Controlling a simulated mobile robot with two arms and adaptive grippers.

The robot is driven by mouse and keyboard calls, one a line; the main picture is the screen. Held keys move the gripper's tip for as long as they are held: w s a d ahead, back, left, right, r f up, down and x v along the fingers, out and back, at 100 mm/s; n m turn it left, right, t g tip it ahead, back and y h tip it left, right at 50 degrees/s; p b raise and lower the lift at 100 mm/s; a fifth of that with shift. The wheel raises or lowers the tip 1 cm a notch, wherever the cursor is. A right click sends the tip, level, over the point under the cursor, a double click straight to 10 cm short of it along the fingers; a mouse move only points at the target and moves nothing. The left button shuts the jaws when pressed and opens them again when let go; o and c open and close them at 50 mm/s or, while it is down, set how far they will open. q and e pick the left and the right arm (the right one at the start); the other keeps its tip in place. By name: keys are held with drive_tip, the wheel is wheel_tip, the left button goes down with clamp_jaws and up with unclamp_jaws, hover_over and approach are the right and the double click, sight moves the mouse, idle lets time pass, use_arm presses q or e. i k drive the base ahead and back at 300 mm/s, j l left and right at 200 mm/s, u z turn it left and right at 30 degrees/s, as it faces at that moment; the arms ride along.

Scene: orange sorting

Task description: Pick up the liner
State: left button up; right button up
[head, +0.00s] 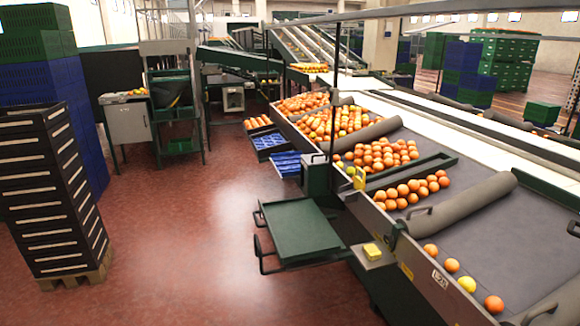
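Neither of my grippers shows in the head view. A blue liner-like sheet with moulded pockets (285,164) lies at the side of the sorting line, near the middle of the picture. A second blue one (268,141) lies just behind it. I cannot tell from here which of them is the liner, or whether each is a single sheet or a stack. A green tray-like shelf (297,232) with dark handles sticks out from the line in front of them, and its top is empty.
The sorting table (450,240) carries many oranges and a few yellow fruits, with grey rollers across it. Black stacked crates (45,190) stand on a pallet at left. The red floor (190,240) between is clear.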

sight(288, 164)
drive_tip(key=z, duration=3.2)
drive_tip(key=u, duration=3.65)
drive_tip(key=i+u, duration=0.1)
drive_tip(key=u, duration=0.35)
drive_tip(key=i+u, duration=0.1)
drive_tip(key=u, duration=0.8)
drive_tip(key=i+l+u, duration=0.1)
drive_tip(key=u, duration=0.8)
drive_tip(key=l+u, duration=0.15)
drive_tip(key=u, duration=0.3)
drive_tip(key=i, duration=0.05)
